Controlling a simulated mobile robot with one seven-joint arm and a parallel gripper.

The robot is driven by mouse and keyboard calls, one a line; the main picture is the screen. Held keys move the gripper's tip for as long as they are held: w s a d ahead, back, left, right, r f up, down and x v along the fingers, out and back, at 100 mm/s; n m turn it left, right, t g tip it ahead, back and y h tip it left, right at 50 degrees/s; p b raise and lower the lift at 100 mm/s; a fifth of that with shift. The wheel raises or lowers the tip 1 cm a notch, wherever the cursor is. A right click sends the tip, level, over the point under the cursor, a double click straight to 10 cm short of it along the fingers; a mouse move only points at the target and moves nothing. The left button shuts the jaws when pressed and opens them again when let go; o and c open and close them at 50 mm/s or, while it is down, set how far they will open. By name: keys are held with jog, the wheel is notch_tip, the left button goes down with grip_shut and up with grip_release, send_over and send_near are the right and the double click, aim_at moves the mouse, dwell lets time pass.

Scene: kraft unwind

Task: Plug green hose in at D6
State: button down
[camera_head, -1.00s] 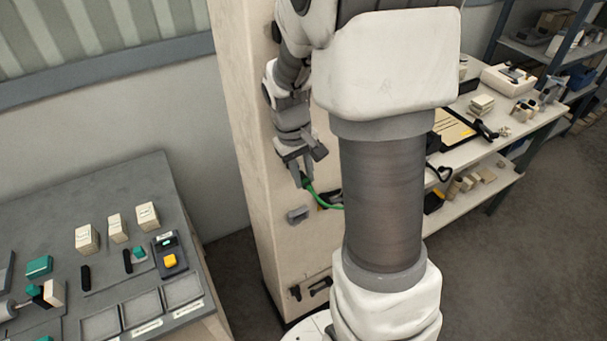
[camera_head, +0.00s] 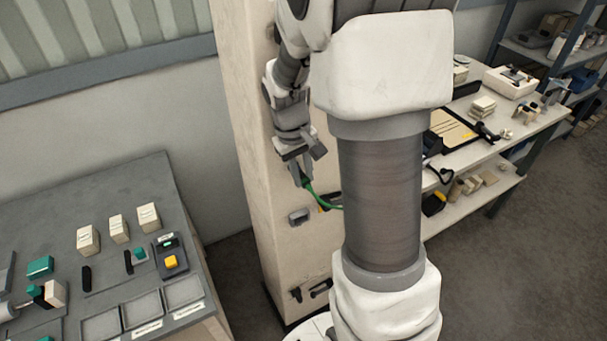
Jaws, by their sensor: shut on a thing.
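My gripper (camera_head: 302,178) is at the front of a tall cream cabinet (camera_head: 262,215), pointing down. It is shut on the end of the green hose (camera_head: 322,199). The hose runs from the fingers down and right, then passes behind my own column. A grey fitting (camera_head: 299,216) sits on the cabinet face just below the gripper. I cannot read any label, so D6 cannot be picked out. The hose's tip is too small to see clearly.
A grey-topped bench (camera_head: 95,200) with blocks and trays is at the left. A white table (camera_head: 530,118) with tools and a lower shelf stands at the right, with a shelving rack (camera_head: 557,60) behind it. Dark handles (camera_head: 320,288) are low on the cabinet. The floor at right is clear.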

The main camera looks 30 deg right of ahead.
jog(key=shift+w, duration=0.1)
dwell(0.4)
jog(key=c, duration=0.7)
grip_release()
jog(key=shift+o, duration=0.2)
